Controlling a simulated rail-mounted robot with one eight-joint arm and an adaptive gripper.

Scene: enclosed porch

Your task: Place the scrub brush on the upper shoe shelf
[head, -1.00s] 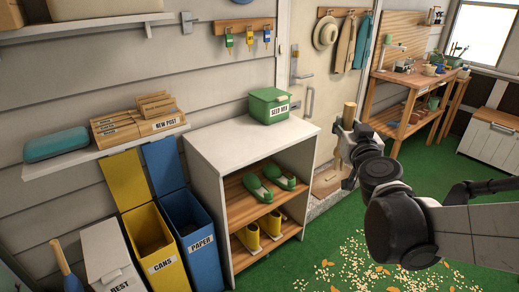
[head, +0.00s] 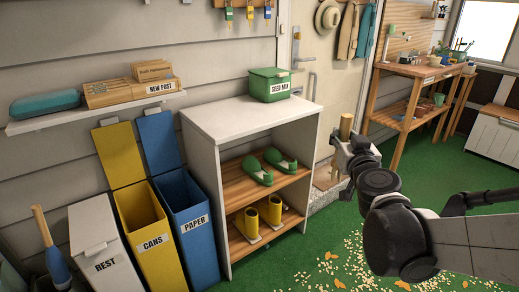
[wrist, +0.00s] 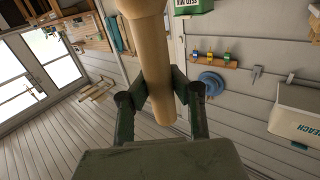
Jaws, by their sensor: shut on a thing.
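The scrub brush shows as a tan wooden handle, upright in the head view (head: 346,126) and long and round in the wrist view (wrist: 158,85). My gripper (head: 350,150) is shut on this handle, as the wrist view (wrist: 160,82) shows from close by. I cannot make out the brush's head. The shoe shelf (head: 206,190) is a white open cabinet left of my gripper. Its upper wooden shelf (head: 238,188) holds green clogs (head: 268,166) toward the middle and right. The lower shelf (head: 240,247) holds yellow boots (head: 262,216). My gripper is outside the cabinet, to its right.
A green seed mix box (head: 269,86) stands on the cabinet's top (head: 235,118). Blue (head: 191,223) and yellow (head: 148,233) bins stand left of it. Spilled seed (head: 335,262) lies on the green floor in front. A wooden bench (head: 412,73) stands at the back right.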

